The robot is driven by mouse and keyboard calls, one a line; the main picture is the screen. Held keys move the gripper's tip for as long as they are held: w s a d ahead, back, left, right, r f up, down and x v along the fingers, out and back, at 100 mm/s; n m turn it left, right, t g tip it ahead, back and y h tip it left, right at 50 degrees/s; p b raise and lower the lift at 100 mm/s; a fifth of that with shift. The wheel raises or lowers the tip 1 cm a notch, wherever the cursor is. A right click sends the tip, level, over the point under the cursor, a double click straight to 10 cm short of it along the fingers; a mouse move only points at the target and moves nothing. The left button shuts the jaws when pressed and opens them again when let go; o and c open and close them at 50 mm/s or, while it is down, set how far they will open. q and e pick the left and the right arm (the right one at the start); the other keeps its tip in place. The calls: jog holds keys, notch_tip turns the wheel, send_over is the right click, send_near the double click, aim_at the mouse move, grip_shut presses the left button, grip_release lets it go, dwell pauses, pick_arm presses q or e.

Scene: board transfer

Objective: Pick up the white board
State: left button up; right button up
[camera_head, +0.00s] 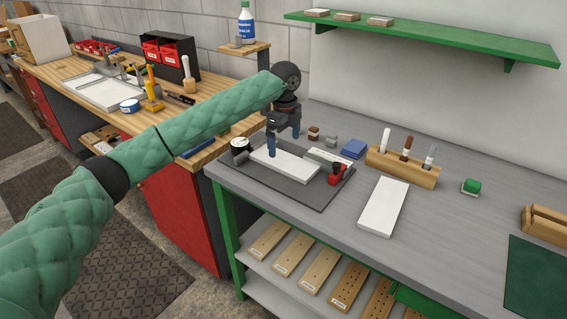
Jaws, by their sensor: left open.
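A white board (285,166) lies flat on a dark grey mat (317,201) at the left end of the grey workbench. A second white board (384,208) lies on the bare bench top to the right. My left gripper (283,141) points down at the back left of the board on the mat. Its blue-tipped fingers are apart, with nothing seen between them. The nearer finger overlaps the board's rear left part in the picture; I cannot tell whether it touches. My right gripper is out of view.
A wooden holder (402,166) with several markers stands behind the second board. A blue block (354,149) lies nearby.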

aim_at(284, 160)
pick_arm(q)
jog(key=shift+a+f+p, duration=0.1)
jog(key=shift+f+p, duration=0.2)
jog(key=shift+f, duration=0.6)
jog(key=shift+f+p, duration=0.5)
jog(key=shift+f, duration=1.75)
jog(key=c, duration=1.1)
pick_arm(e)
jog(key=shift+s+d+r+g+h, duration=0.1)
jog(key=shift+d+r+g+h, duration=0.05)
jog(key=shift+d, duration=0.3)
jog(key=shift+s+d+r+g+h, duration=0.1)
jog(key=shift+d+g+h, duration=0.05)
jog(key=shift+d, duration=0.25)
